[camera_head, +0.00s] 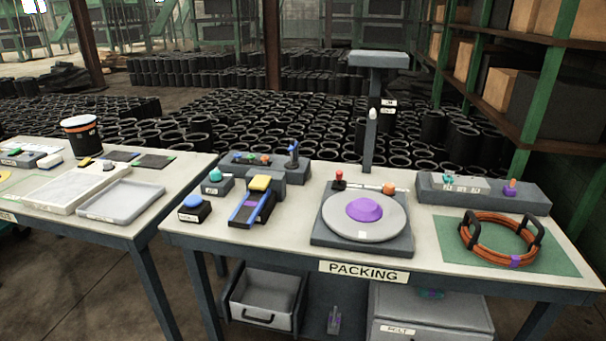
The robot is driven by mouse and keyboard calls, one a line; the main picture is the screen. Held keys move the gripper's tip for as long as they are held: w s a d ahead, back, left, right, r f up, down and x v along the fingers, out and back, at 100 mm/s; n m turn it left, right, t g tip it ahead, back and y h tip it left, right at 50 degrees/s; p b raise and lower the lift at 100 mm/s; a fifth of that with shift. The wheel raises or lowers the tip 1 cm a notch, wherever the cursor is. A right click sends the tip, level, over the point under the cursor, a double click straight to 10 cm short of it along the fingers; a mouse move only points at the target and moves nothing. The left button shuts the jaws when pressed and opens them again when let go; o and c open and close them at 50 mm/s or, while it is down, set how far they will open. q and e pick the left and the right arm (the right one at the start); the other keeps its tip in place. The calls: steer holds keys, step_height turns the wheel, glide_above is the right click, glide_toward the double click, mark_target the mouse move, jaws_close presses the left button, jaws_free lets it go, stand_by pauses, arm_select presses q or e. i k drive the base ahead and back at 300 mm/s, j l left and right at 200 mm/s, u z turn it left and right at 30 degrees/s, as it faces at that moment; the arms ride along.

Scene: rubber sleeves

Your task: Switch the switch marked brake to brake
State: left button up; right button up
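No label reading "brake" is legible, so I cannot tell which control is the brake switch. On the packing table (290,240), a grey control box (507,199) at the back right has teal parts, a pale label and an orange and purple knob (510,187). A grey post (370,140) carries small labels and a pale lever-like part (373,113). A red-topped lever (339,179) stands behind a round turntable (364,214). A back-left box (243,159) has small coloured knobs and a blue upright lever (293,152). Neither gripper shows.
A blue button box (194,207), a teal button box (215,180) and a small blue-railed ramp (252,206) stand at the left. An orange hose coil (500,239) lies on a green mat (555,262). Another table (120,222) with trays stands left. Shelving rises at right.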

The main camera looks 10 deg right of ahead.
mark_target(339, 173)
steer(key=l+u, duration=0.4)
steer(key=l, duration=0.7)
steer(key=l+u, duration=0.35)
steer(key=l, duration=0.75)
steer(key=k, duration=0.05)
